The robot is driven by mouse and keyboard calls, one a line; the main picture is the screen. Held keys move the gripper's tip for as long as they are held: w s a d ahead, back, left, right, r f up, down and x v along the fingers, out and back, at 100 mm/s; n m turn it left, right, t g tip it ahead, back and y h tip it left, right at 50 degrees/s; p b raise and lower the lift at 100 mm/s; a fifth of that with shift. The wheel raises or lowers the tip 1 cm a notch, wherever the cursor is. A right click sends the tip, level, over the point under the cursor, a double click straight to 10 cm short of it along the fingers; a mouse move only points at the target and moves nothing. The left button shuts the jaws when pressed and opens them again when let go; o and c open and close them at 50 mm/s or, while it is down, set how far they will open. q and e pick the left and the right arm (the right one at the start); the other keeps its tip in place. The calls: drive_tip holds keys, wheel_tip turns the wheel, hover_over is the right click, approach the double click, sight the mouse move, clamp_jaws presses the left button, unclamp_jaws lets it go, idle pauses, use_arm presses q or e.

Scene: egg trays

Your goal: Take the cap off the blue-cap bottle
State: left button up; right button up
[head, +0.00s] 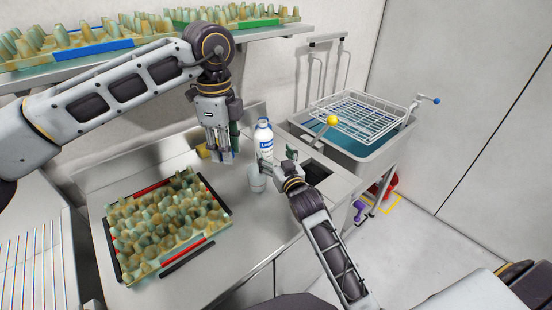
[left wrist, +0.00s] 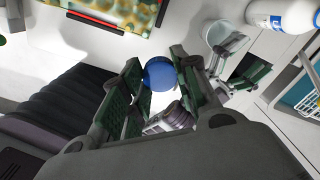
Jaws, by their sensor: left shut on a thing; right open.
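A white bottle (head: 264,146) with blue lettering stands upright on the steel counter. Blue shows at its top in the head view, but I cannot tell whether that is a cap. Its white body also shows in the left wrist view (left wrist: 287,14). My left gripper (head: 224,157) points down to the left of the bottle, apart from it. The left wrist view shows its fingers shut on a round blue cap (left wrist: 158,76). My right gripper (head: 277,160) is open beside the bottle's lower part, close to a clear cup (head: 256,181). Whether it touches either is unclear.
More trays stand on the shelf (head: 150,54) above. A sink (head: 365,148) with a white wire rack (head: 362,113) is at the right. A small yellow object (head: 202,151) lies behind my left gripper.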

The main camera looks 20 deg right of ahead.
drive_tip(key=shift+s, duration=0.5)
use_arm(q)
drive_tip(key=shift+s, duration=0.1)
use_arm(e)
drive_tip(key=shift+s, duration=0.1)
idle(0.3)
